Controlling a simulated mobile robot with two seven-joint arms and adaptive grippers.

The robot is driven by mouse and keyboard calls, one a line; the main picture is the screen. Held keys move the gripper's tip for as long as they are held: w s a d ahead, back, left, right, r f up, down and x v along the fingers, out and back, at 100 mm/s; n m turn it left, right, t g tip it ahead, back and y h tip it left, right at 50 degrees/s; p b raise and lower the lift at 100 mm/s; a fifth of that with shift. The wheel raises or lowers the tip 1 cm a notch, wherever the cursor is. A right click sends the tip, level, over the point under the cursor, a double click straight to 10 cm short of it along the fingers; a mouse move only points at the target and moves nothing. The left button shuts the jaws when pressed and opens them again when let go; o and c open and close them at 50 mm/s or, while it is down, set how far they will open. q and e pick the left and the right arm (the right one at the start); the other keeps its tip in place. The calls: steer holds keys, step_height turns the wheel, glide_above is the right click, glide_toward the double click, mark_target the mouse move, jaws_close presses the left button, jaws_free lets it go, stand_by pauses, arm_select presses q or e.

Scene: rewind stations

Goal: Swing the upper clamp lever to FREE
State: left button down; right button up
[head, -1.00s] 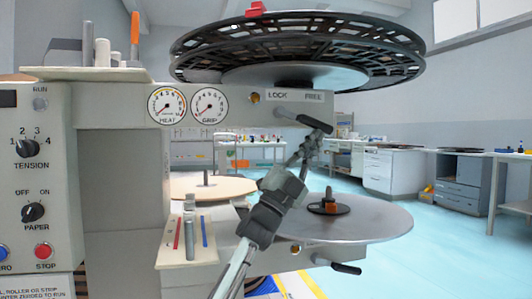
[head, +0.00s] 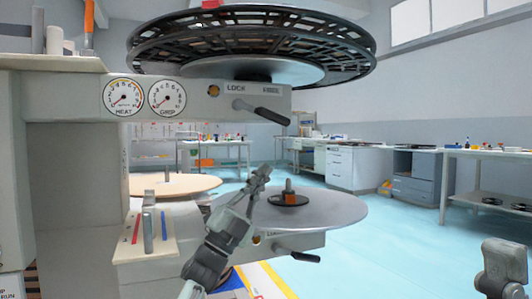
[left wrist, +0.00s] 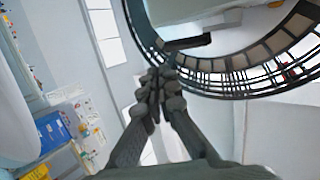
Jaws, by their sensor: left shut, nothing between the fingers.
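The upper clamp lever (head: 262,111) is a black handle on the beam under the upper reel. Its pivot is below the word LOCK, and its handle slants right and slightly down, with its tip past the FREE label (head: 271,90). My left gripper (head: 262,172) is shut and empty, below the lever and apart from it. In the left wrist view its closed fingers (left wrist: 160,78) point up toward a dark bar (left wrist: 188,42), probably the lever. A grey part of my right arm shows at the lower right; its jaw state is unclear.
The upper reel (head: 250,45) overhangs the beam. Below are a grey lower platter (head: 335,208), a lower black lever (head: 297,257) and a small panel with red and blue marks (head: 135,250). Workbenches stand behind. Open floor lies to the right.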

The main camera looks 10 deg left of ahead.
arm_select(q)
steer(key=shift+s+a+f, duration=0.1)
steer(key=shift+s+f, duration=0.1)
steer(key=shift+f, duration=0.4)
steer(key=shift+s+a+f, duration=0.1)
steer(key=shift+s+f, duration=0.15)
steer(key=shift+f, duration=0.3)
steer(key=shift+s+a+f, duration=0.1)
steer(key=shift+s+f, duration=0.1)
steer(key=shift+f, duration=0.4)
